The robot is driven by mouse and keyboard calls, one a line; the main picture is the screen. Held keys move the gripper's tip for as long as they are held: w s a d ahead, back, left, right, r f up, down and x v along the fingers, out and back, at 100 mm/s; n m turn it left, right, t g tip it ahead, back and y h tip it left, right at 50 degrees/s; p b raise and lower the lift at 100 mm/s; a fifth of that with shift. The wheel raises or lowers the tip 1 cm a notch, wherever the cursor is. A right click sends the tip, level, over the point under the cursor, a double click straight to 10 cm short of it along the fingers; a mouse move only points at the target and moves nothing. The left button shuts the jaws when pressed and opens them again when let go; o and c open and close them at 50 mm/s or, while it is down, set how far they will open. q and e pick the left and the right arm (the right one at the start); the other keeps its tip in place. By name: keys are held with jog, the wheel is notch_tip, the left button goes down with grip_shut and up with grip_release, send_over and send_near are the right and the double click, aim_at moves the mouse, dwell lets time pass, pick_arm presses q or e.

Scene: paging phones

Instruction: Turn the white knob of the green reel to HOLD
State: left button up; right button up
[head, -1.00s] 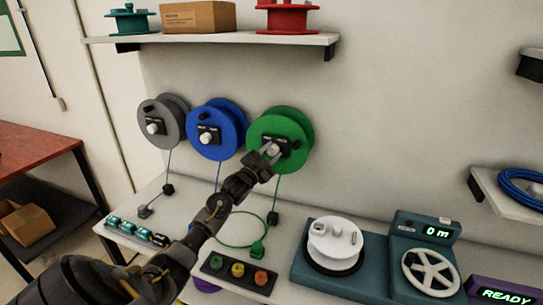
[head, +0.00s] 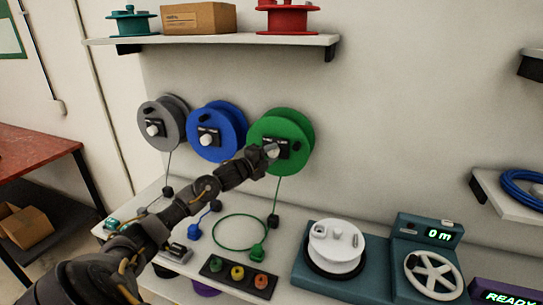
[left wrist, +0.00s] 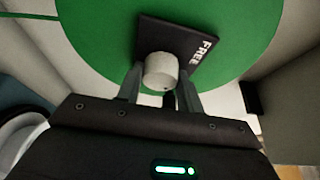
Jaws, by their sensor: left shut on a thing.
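The green reel (head: 298,120) hangs on the wall, rightmost of three reels. Its white knob (head: 272,151) sits on a black plate (head: 285,147) at the reel's centre. My left gripper (head: 268,154) is at the knob, reaching in from the lower left. In the left wrist view the fingers are shut on the white knob (left wrist: 161,71), one on each side. The black plate (left wrist: 190,40) looks tilted in that view, and it reads FREE at its right end. I cannot see the word HOLD. My right gripper is not in view.
The blue reel (head: 217,120) and grey reel (head: 160,113) hang to the left. A shelf (head: 220,40) runs above. Below, a bench carries a button box (head: 238,275) and a teal machine with a white spool (head: 336,245).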

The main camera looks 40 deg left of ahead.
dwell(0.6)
pick_arm(q)
jog(key=o, duration=1)
jog(key=s+b, duration=0.4)
jog(key=s, duration=0.6)
jog(key=shift+s+a, duration=0.3)
jog(key=shift+s, duration=0.05)
